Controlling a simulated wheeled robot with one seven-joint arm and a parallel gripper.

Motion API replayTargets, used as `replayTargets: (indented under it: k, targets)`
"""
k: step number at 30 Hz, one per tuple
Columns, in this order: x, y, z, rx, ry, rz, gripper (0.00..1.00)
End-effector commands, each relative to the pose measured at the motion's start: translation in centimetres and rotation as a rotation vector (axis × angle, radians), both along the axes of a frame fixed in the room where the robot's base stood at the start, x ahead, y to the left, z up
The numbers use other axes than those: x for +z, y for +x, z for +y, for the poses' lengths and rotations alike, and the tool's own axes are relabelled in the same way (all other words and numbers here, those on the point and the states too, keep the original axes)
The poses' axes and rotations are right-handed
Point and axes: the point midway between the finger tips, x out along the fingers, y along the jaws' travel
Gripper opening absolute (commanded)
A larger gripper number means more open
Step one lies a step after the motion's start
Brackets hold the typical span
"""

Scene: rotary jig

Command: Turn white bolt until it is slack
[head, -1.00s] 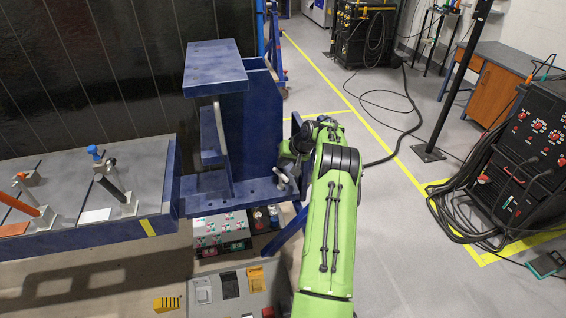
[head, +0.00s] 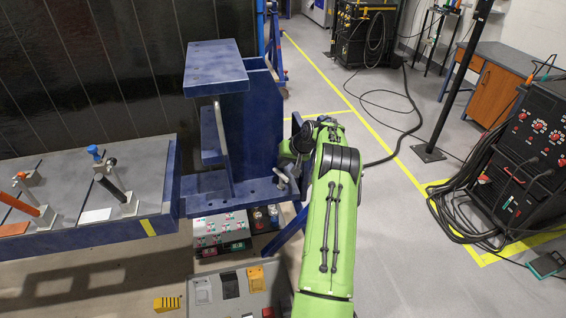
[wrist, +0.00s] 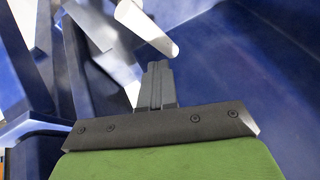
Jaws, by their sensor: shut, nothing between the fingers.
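In the wrist view, a pale rod with a rounded end (wrist: 148,28), which looks like the white bolt, slants down just above my gripper (wrist: 158,68). The gripper's two dark fingers are together with nothing between them. The rod's tip lies close to the fingertips in the picture; I cannot tell whether they touch. In the head view, a small pale metal piece (head: 281,177) at the right edge of the blue jig (head: 250,120) may be the same bolt. My green arm reaches up beside it, and the fingers are hidden there.
Blue walls of the jig close in around my gripper in the wrist view. A grey bench (head: 70,215) with upright clamps stands left of the jig. Control boxes (head: 221,230) sit below it. Open floor lies to the right, with black machines (head: 525,150) beyond.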

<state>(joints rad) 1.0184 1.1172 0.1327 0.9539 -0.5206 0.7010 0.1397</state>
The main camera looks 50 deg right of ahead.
Motion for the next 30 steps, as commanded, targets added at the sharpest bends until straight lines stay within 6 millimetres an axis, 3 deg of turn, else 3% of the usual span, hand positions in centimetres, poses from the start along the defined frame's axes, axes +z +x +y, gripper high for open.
replayTargets:
  k: [5, 15, 22, 26, 29, 30]
  targets:
    - [1.3, -0.8, -0.1, 0.0, -0.002, -0.002, 0.0]
    - [9.2, -6.0, -0.7, -0.002, -0.004, -0.003, 0.0]
    - [12.7, -8.4, -0.8, 0.0, 0.0, -0.002, 0.0]
    - [12.2, -8.2, -0.2, -0.005, 0.012, 0.021, 0.0]
    - [8.5, -6.4, 2.0, -0.047, 0.047, 0.118, 0.0]
    - [6.4, -5.5, 3.3, -0.079, 0.057, 0.18, 0.0]
